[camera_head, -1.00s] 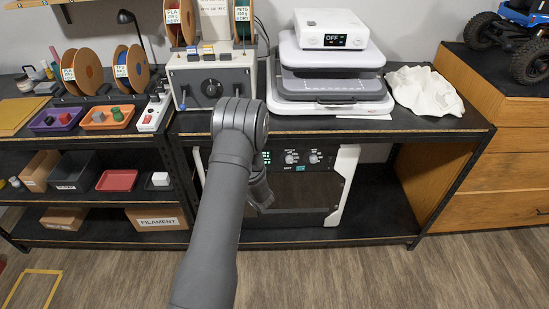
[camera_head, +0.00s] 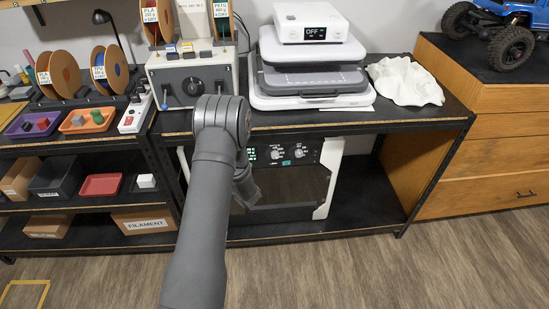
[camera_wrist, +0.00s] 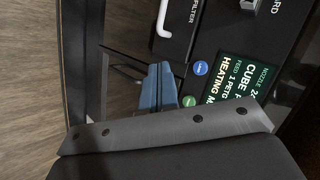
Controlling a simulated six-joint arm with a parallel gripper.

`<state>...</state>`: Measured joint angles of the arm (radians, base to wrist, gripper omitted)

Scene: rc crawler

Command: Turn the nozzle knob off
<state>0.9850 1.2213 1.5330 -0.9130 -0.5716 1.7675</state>
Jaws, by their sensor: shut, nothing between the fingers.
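The machine (camera_head: 327,172) on the lower shelf has a black front panel with a small lit screen (camera_head: 252,154) and two pale knobs, one on the left (camera_head: 276,155) and one on the right (camera_head: 298,153). Their labels are too small to read, so I cannot tell which is the nozzle knob. My gripper (camera_head: 246,196) hangs in front of the machine, left of and below both knobs. In the wrist view my gripper (camera_wrist: 165,88) is shut and empty, beside the screen (camera_wrist: 235,85), which reads NOZZLE and HEATING. No knob is recognisable in the wrist view.
A blue button (camera_wrist: 200,68) and a white handle (camera_wrist: 162,20) by a FILTER label are near my fingers. The worktop edge (camera_head: 330,126) overhangs the machine. A grey control box (camera_head: 220,75) with its own black knob stands above. The floor (camera_head: 430,270) in front is clear.

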